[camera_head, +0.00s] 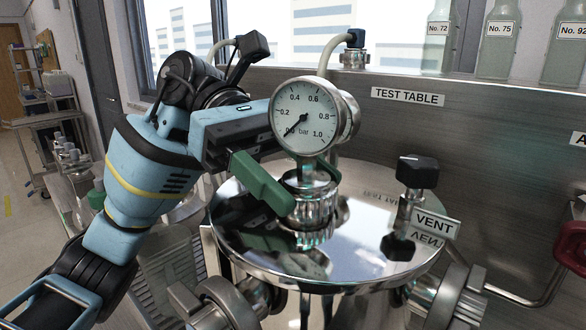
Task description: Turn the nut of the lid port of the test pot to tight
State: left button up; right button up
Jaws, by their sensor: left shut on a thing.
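The test pot has a shiny round lid (370,225). The nut of the lid port (310,210) is a metal ring at the base of a fitting that rises from the lid. A round pressure gauge (309,115) marked in bar stands on that fitting, its needle near the low end of the scale. My left gripper (302,186) comes in from the left behind the gauge, with green fingers. My right gripper is not in view.
A black knob (416,172) and a VENT label (436,223) stand at the lid's right. Metal clamps (458,298) surround the pot's rim. A red handle (571,246) is at the right edge. Bottles (497,45) stand on the ledge behind.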

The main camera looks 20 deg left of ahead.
pick_arm(q)
jog(key=shift+g, duration=0.3)
dwell(0.4)
jog(key=o, duration=1)
jog(key=shift+c, duration=0.2)
jog(key=shift+v, duration=3.95)
